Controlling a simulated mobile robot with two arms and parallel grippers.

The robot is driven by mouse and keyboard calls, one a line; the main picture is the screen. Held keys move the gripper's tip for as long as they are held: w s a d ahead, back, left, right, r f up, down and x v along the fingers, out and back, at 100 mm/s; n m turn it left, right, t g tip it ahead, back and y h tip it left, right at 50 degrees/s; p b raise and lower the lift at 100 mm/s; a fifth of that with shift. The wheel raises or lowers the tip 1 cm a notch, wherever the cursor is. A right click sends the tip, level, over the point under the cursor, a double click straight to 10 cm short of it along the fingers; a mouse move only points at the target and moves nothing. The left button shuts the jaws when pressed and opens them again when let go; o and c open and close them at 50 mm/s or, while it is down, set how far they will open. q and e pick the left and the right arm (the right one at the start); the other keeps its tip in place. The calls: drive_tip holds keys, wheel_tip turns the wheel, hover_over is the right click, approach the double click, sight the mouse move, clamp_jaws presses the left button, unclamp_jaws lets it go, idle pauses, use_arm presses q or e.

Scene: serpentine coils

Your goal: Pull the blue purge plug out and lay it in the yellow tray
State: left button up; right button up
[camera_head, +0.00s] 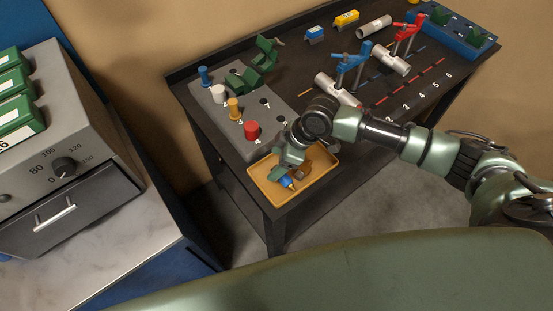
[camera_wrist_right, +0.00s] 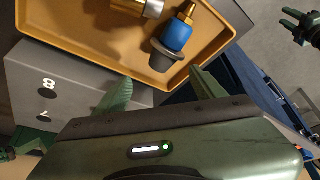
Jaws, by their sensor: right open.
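The yellow tray (camera_head: 262,187) sits at the near left corner of the dark bench. A blue plug (camera_head: 287,183) with an orange-gold tip and a dark grey end lies on its side in the tray; it also shows in the right wrist view (camera_wrist_right: 178,35). My right gripper (camera_head: 292,160) is over the tray, open and empty. Its two fingers (camera_wrist_right: 160,88) are spread, with the plug beyond them. Another blue peg (camera_head: 205,75) stands upright on the grey block. A small green gripper shape, seemingly my left gripper (camera_wrist_right: 299,26), is at the wrist view's top right; its opening is unclear.
A brown and metal fitting (camera_head: 304,170) lies beside the plug in the tray. The grey numbered block (camera_head: 222,117) holds white, orange and red pegs and adjoins the tray. Clamped pipes (camera_head: 337,89) stand farther right. A grey cabinet (camera_head: 60,150) is at the left, across a floor gap.

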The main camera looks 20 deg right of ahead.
drive_tip(key=b+v, duration=0.2)
drive_tip(key=v, duration=0.5)
drive_tip(key=s+a+f+m+t, duration=0.2)
drive_tip(key=s+a+f+m, duration=0.1)
drive_tip(key=s+a, duration=0.5)
drive_tip(key=s+d+f+m+h, duration=0.35)
drive_tip(key=s+d+m, duration=0.45)
drive_tip(key=s+d, duration=0.4)
wheel_tip(320, 180, down, 31)
drive_tip(key=s+g+b, duration=0.2)
drive_tip(key=b, duration=0.2)
drive_tip(key=s+d+f+g+b, duration=0.1)
drive_tip(key=s+d+f+b, duration=0.1)
drive_tip(key=s+f, duration=1.4)
drive_tip(key=shift+s+d+f+h+b, duration=0.15)
drive_tip(key=shift+d+f+h+b, duration=0.25)
drive_tip(key=shift+d+f, duration=0.35)
